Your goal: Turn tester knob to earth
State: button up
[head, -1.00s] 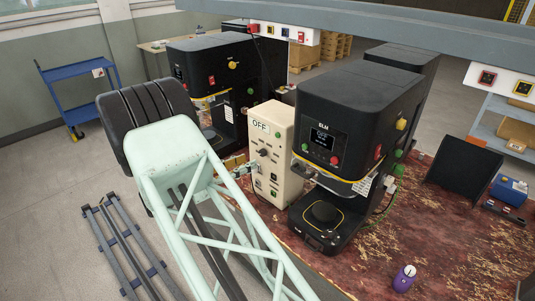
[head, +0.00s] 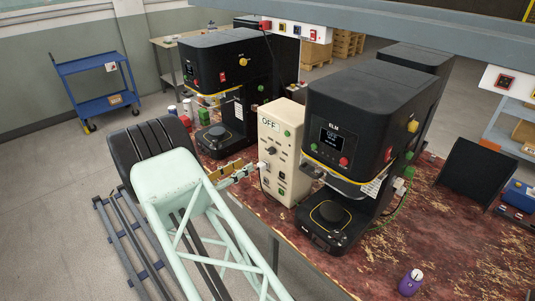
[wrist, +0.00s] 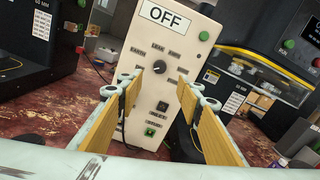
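The tester (head: 285,155) is a tall cream box with an OFF sign at its top, standing on the table between two black machines. Its black round knob (head: 271,150) is on the front face; in the wrist view the knob (wrist: 159,67) sits below the sign amid small labels, one of which seems to read LEAK. In the head view my gripper (head: 240,175) is left of the panel.
A black machine (head: 370,130) stands close on the tester's right, another (head: 225,75) behind on its left. A blue cart (head: 95,85) is far left.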

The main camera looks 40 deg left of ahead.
aim_at(270, 151)
jog(key=shift+w+d+p, duration=0.15)
jog(key=shift+w+d, duration=0.2)
jog(key=shift+w, duration=1.9)
jog(key=shift+w+d+p, duration=0.2)
jog(key=shift+w+d, duration=0.1)
jog(key=shift+w, duration=2)
jog(key=shift+w+d+p, duration=0.15)
jog(key=shift+w+d, duration=0.2)
jog(key=shift+w, duration=1.9)
jog(key=shift+c, duration=0.2)
jog(key=c, duration=0.8)
